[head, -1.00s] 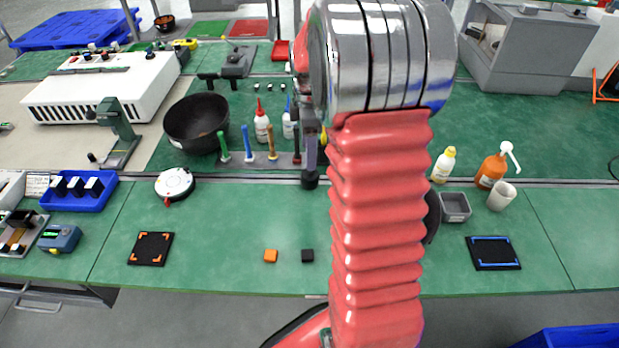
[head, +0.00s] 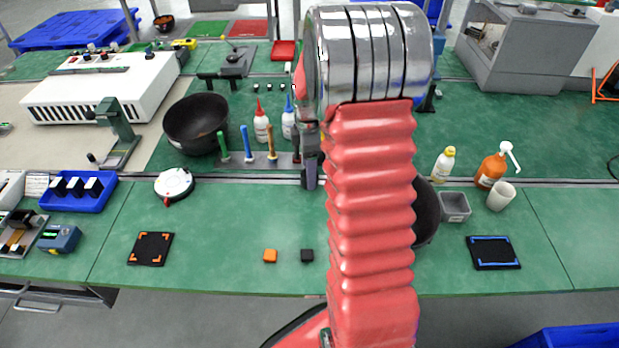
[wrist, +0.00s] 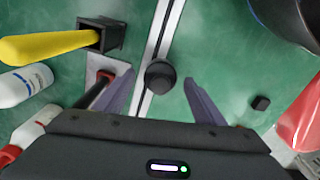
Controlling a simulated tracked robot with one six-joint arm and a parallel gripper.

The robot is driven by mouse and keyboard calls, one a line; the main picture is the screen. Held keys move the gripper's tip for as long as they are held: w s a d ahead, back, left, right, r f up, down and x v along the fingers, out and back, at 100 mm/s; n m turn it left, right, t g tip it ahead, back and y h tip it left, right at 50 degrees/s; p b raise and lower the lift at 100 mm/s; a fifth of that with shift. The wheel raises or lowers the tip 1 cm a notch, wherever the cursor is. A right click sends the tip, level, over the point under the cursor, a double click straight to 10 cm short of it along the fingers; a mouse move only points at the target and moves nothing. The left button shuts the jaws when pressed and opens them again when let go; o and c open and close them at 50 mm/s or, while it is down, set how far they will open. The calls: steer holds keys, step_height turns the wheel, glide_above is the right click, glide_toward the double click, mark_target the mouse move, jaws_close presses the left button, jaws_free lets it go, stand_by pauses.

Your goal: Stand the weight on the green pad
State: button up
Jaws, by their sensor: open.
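A dark round piece with a knob on top (wrist: 160,76), which looks like the weight, stands upright at the metal rail in the wrist view. My gripper (wrist: 160,88) is open, with one finger on each side of it and a visible gap to both. In the head view my gripper (head: 310,186) is low over the rail and hides the piece. The green pad (head: 207,28) lies flat and bare at the far left back of the bench, left of a red pad (head: 249,28).
A rack of upright coloured handles (head: 248,158) and two bottles (head: 261,125) stand close left of my gripper. A black bowl (head: 197,122) is further left. An orange cube (head: 270,255) and a black cube (head: 307,255) lie in front.

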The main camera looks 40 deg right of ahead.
steer(key=shift+f, duration=1.3)
steer(key=shift+c, duration=0.5)
jaws_close()
